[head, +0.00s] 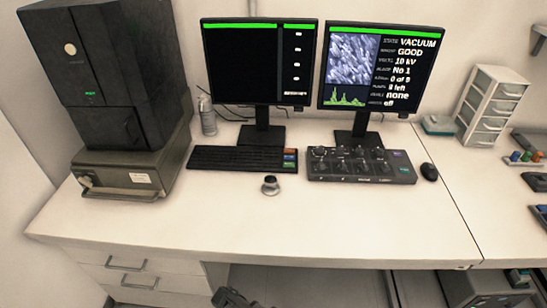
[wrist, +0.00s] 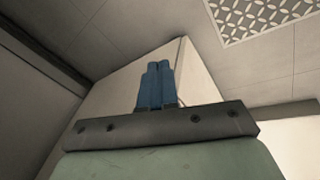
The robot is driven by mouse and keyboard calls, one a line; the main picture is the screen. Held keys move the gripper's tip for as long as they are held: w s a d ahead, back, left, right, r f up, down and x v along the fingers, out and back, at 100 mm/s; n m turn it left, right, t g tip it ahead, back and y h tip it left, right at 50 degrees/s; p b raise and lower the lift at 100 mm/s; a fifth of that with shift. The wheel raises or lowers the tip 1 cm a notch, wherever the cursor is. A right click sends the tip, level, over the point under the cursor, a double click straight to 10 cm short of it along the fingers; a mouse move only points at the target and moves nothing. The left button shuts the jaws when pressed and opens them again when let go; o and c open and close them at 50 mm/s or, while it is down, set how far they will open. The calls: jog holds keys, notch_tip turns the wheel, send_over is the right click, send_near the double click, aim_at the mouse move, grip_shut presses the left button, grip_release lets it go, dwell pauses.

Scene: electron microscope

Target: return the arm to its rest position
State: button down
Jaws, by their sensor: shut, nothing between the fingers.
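My gripper (wrist: 155,84) shows in the wrist view, its two blue fingers side by side and touching, with nothing between them. Behind the fingers are pale wall and ceiling panels and no desk objects. A dark shape that looks like part of my arm shows at the bottom edge of the head view. I cannot make out the fingers there. No part of my arm is over the desk top (head: 330,225).
On the desk stand a black microscope unit (head: 105,75), two monitors (head: 260,62) (head: 380,70), a keyboard (head: 240,158), a control panel (head: 360,166), a mouse (head: 429,172), a small round knob-like item (head: 270,185) and a drawer tower (head: 492,105). The front of the desk is clear.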

jog(key=s+d+r+m+g+h, duration=0.1)
jog(key=s+d+m+g, duration=0.15)
jog(key=d, duration=0.95)
jog(key=s+d+m+g+h, duration=0.2)
jog(key=d+m, duration=0.2)
jog(key=d, duration=0.9)
jog(key=s+d+r+m+g+y, duration=0.1)
jog(key=s+d+r+m+g, duration=0.1)
jog(key=s+d, duration=0.4)
jog(key=s+d+r+m+g+y, duration=0.1)
jog(key=s+d+r+m+g, duration=0.2)
jog(key=s+d, duration=0.3)
jog(key=shift+s+d+r+m+g, duration=0.15)
jog(key=shift+s+r+m+g, duration=0.2)
jog(key=shift+s+m, duration=0.55)
